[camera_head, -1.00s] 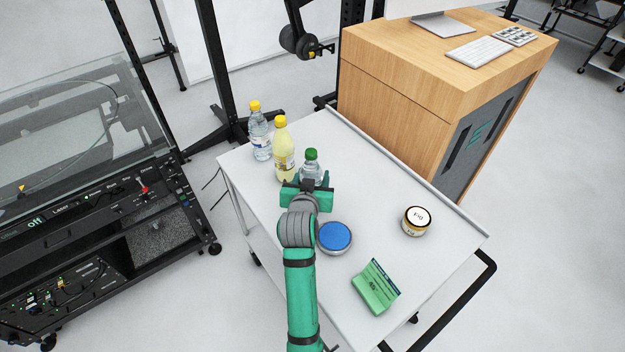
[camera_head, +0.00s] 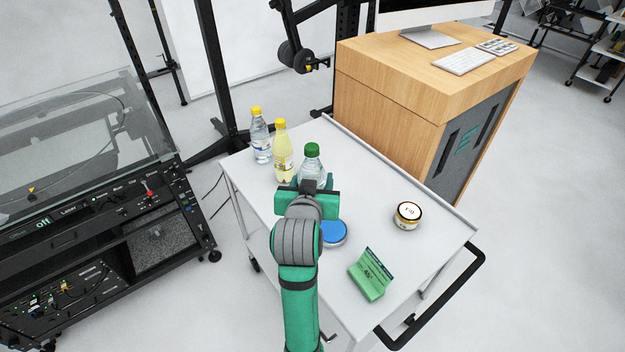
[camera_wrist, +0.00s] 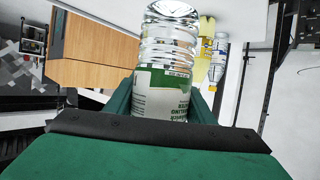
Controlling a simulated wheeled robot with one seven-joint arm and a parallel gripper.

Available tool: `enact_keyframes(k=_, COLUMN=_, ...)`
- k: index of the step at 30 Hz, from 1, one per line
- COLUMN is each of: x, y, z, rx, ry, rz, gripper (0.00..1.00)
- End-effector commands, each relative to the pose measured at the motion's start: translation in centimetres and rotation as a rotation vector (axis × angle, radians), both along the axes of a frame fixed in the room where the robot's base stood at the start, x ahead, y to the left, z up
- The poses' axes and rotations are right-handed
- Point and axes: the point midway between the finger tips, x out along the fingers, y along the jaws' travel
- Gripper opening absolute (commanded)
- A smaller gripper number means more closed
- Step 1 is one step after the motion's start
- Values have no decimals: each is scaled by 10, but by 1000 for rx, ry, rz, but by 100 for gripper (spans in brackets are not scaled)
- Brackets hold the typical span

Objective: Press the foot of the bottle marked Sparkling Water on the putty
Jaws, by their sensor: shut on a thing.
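My gripper (camera_head: 312,186) is shut on a clear bottle with a green cap (camera_head: 312,165) and holds it upright above the white cart top. In the wrist view the bottle (camera_wrist: 166,55) appears upside down between my fingers, its foot toward the top of the picture. Its green and white label is partly hidden by my gripper; inverted lettering like "Sparkling Water" shows in part. A round blue putty in a low tin (camera_head: 334,232) lies on the cart to the right of my wrist, partly covered by my arm. The bottle's foot is hidden in the head view.
A yellow bottle (camera_head: 283,157) and a clear bottle with a yellow cap (camera_head: 260,138) stand at the cart's far left.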

Motion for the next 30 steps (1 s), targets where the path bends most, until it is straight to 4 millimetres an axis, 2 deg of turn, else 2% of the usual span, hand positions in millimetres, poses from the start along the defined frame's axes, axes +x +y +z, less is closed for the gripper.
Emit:
enact_keyframes(k=13, x=18, y=-49, z=-25, rx=-2, ry=-1, rz=-4, gripper=10)
enact_keyframes(k=23, x=21, y=-55, z=-39, rx=1, ry=-1, rz=0, gripper=10)
enact_keyframes(k=30, x=20, y=-55, z=-59, rx=1, ry=1, rz=-1, gripper=10)
